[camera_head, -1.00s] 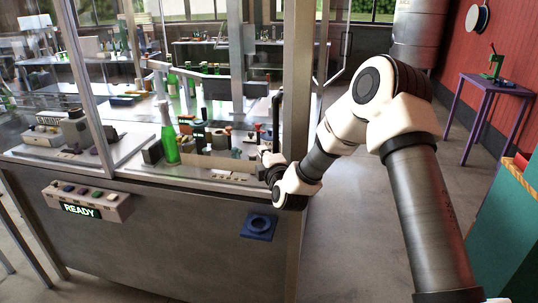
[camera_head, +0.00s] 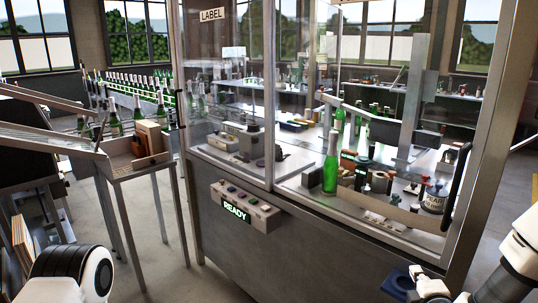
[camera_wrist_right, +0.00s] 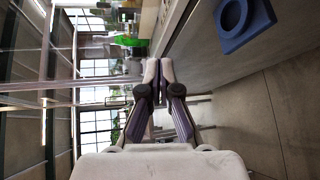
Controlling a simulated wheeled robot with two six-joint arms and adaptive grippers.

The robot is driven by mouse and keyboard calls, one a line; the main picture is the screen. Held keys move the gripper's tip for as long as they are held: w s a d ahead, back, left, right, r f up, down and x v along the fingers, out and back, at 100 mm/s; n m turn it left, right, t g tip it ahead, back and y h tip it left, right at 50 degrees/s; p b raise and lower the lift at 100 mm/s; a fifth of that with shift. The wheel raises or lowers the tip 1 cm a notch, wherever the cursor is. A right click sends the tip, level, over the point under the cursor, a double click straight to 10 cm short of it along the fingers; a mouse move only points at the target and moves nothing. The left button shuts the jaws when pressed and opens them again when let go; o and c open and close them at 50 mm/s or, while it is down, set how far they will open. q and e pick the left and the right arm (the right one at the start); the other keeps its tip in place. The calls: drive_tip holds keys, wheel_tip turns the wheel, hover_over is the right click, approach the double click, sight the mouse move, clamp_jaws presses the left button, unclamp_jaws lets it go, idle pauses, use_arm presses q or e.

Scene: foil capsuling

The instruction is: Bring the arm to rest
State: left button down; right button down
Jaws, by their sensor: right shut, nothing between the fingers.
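My right arm (camera_head: 521,250) comes in at the lower right corner of the head view. My right gripper (camera_head: 418,274) is low beside the machine's front panel, small and partly cut off there. In the right wrist view the right gripper (camera_wrist_right: 152,68) shows clearly: its two fingers meet at the tips and hold nothing. It hangs in free space, apart from the machine. A white and black link of my left arm (camera_head: 70,275) shows at the lower left. My left gripper is out of the picture.
The glazed machine (camera_head: 310,250) with its READY panel (camera_head: 245,207) fills the middle. A green bottle (camera_head: 331,165) stands inside. A blue ring holder (camera_head: 397,281) is on its front, close to my right gripper. A side table (camera_head: 140,167) stands left. Floor between is clear.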

drive_tip(key=s+a+f+m+g+y, duration=0.1)
drive_tip(key=s+a+f+g, duration=0.3)
drive_tip(key=f, duration=0.5)
drive_tip(key=s+a+f+g+y, duration=0.1)
drive_tip(key=s+a+f, duration=0.2)
drive_tip(key=s+f, duration=0.45)
drive_tip(key=s+a+f+m+g+y, duration=0.1)
drive_tip(key=s+a+f+g+y, duration=0.2)
drive_tip(key=f, duration=0.6)
drive_tip(key=s+a+f+m+g, duration=0.1)
drive_tip(key=s+f+m+g, duration=0.1)
drive_tip(key=s+m, duration=0.5)
drive_tip(key=s+a+f+m+g+h, duration=0.1)
drive_tip(key=s+m+g, duration=0.3)
drive_tip(key=s+m, duration=0.4)
drive_tip(key=shift+s+a+f+g+b, duration=0.4)
drive_tip(key=shift+s+a+f, duration=0.3)
drive_tip(key=shift+f, duration=0.15)
